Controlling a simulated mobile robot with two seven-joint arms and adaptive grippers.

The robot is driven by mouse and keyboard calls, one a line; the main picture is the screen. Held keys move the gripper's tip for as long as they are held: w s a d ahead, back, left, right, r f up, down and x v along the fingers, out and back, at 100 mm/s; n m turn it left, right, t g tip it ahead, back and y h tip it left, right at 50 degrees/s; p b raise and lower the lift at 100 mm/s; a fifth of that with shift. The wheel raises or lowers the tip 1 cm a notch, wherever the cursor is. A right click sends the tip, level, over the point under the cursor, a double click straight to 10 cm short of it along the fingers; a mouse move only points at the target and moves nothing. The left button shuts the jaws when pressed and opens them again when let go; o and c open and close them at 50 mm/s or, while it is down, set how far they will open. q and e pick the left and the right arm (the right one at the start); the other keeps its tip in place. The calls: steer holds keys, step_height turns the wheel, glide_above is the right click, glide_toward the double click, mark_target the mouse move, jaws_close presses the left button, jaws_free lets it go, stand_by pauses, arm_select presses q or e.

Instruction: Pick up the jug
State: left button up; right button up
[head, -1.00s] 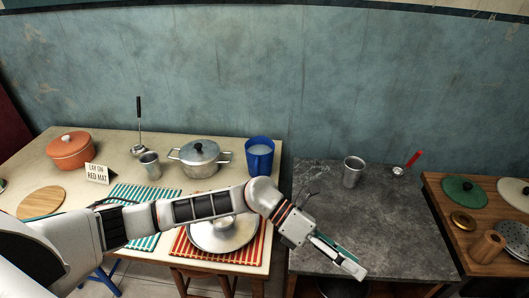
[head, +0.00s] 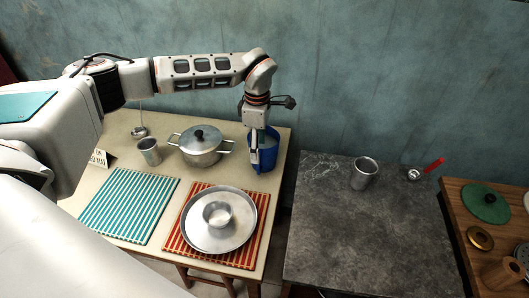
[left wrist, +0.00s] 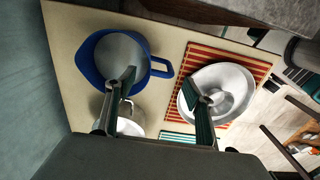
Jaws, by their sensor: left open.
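The blue jug (head: 269,157) stands on the cream table near its back right corner, partly hidden behind my left gripper (head: 255,158). In the left wrist view the jug (left wrist: 112,52) is seen from above, with a pale grey interior and its blue handle (left wrist: 165,69) pointing right. My left gripper (left wrist: 160,77) points down and is open. One finger overlaps the jug's rim in that view and the other lies beyond the handle, so the handle appears between them. Whether the fingers are at handle height is unclear. My right gripper is not in view.
A lidded pot (head: 201,146) stands close left of the jug, with a metal cup (head: 149,152) beyond it. A metal pan (head: 245,232) lies on the red striped mat (head: 178,241) in front. The teal striped mat (head: 128,205) is bare. The dark counter (head: 345,235) is mostly clear.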

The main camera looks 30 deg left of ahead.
mark_target(262, 155)
arm_select(q)
steer(key=shift+s+f, duration=0.15)
steer(key=shift+f, duration=0.25)
steer(key=shift+d+f+p, duration=0.15)
steer(key=shift+f+p, duration=0.2)
steer(key=shift+f, duration=2.25)
steer(key=shift+r, duration=0.1)
jaws_close()
